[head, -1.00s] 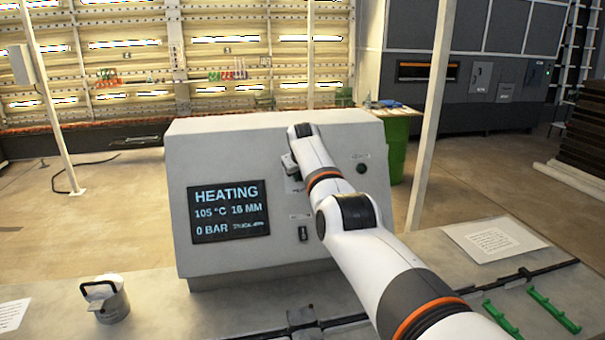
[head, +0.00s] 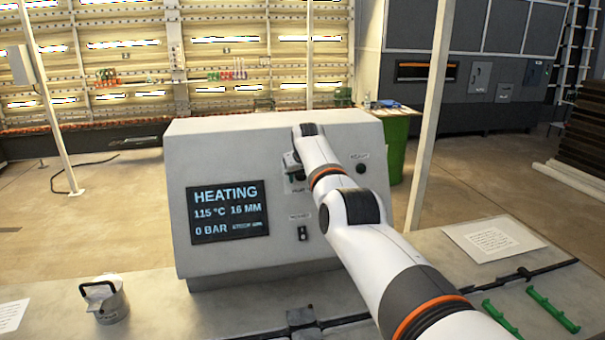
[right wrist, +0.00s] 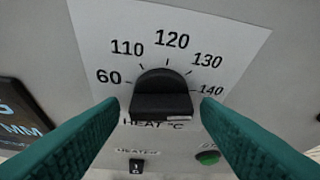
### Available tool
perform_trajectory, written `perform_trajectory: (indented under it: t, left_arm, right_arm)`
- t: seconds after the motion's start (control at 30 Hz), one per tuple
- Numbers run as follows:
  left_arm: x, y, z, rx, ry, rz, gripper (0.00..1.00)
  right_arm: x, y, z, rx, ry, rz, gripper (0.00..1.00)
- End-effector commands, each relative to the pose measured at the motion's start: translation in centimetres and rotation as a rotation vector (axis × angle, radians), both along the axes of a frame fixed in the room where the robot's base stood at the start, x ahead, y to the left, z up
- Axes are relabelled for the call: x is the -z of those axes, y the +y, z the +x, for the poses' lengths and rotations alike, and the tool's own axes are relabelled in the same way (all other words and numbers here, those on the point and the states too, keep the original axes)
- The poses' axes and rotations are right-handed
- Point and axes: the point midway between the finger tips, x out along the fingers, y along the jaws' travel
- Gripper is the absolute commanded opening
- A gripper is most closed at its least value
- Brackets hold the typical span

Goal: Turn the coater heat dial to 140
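The heat dial (right wrist: 162,92) is a black knob on a white scale plate marked 60, 110, 120, 130 and 140. Its exact setting is hard to tell. My right gripper (right wrist: 160,104) is open, with one green finger on each side of the knob and a small gap visible on both sides. In the head view my right gripper (head: 291,163) is at the machine's front panel and partly hides the dial area. The screen (head: 228,211) reads HEATING, 115 °C, 16 MM, 0 BAR. My left gripper is not in view.
Below the dial are a heater switch (right wrist: 137,166) and a green button (right wrist: 207,157). A lidded grey pot (head: 105,300) stands on the bench left of the machine. Green holders (head: 553,311) and a paper sheet (head: 494,240) lie to the right.

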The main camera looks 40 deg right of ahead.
Motion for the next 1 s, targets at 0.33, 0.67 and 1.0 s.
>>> perform_trajectory:
  t: [0.33, 0.67, 1.0]
  left_arm:
    - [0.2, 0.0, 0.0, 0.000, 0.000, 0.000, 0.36]
    - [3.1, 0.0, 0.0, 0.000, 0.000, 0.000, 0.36]
    - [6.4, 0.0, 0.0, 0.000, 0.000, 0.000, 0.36]
  right_arm:
    - [-0.3, 0.0, 0.1, 0.000, -0.005, -0.005, 0.60]
    - [-1.8, 0.8, -1.1, 0.000, -0.008, -0.006, 0.60]
    - [-7.3, 3.2, -4.5, -0.001, -0.009, -0.005, 0.60]
